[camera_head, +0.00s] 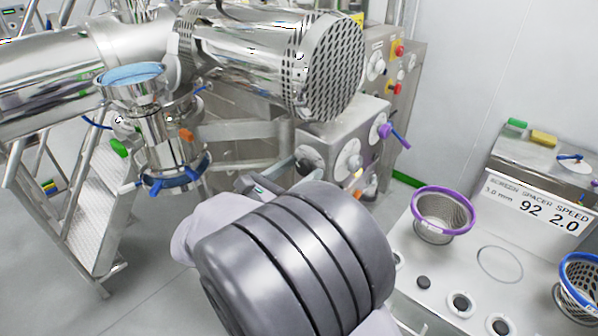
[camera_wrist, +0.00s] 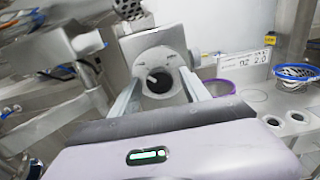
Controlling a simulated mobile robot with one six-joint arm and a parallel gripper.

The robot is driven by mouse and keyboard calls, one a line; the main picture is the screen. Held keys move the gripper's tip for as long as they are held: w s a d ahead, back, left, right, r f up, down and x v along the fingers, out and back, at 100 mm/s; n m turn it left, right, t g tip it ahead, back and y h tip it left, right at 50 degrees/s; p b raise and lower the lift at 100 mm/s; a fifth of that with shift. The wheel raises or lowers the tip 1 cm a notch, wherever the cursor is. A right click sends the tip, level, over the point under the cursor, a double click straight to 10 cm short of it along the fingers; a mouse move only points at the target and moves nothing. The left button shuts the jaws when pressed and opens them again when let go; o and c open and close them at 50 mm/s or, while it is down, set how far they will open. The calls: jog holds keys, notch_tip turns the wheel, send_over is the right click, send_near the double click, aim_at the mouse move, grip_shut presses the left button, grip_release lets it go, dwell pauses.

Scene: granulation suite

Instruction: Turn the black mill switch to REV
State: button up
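A dark round part (camera_head: 309,160) sits on the front of the grey mill housing (camera_head: 352,125) in the head view, partly hidden by my arm. It looks like the black mill switch, but I cannot read a REV mark. In the wrist view a dark round centre (camera_wrist: 158,84) with a pale piece across it sits in a light ring on a grey face. My gripper (camera_wrist: 161,78) is open, with its two fingers apart on either side of this dark centre. I cannot tell whether they touch it. In the head view my gripper (camera_head: 282,182) is mostly hidden behind my wrist.
A perforated steel drum (camera_head: 330,65) hangs above the housing. A purple handle (camera_head: 385,130) sticks out at its right. A bench with a purple-rimmed screen (camera_head: 443,213), a blue-rimmed screen (camera_head: 580,285) and a sign (camera_head: 535,208) stands at right. Steel steps (camera_head: 100,205) stand at left.

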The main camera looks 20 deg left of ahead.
grip_shut()
jog(key=shift+m, duration=0.3)
jog(key=m+b, duration=0.1)
jog(key=m, duration=0.1)
jog(key=m+b, duration=0.1)
jog(key=shift+f+m, duration=0.2)
jog(key=shift+m, duration=0.2)
jog(key=m+b, duration=0.3)
jog(key=m, duration=0.1)
jog(key=shift+b, duration=0.3)
jog(key=m+b, duration=0.5)
jog(key=m, duration=0.1)
jog(key=shift+m+b, duration=0.3)
jog(key=shift+r+m+b, duration=0.15)
jog(key=shift+m+b, duration=1.2)
jog(key=shift+m, duration=0.15)
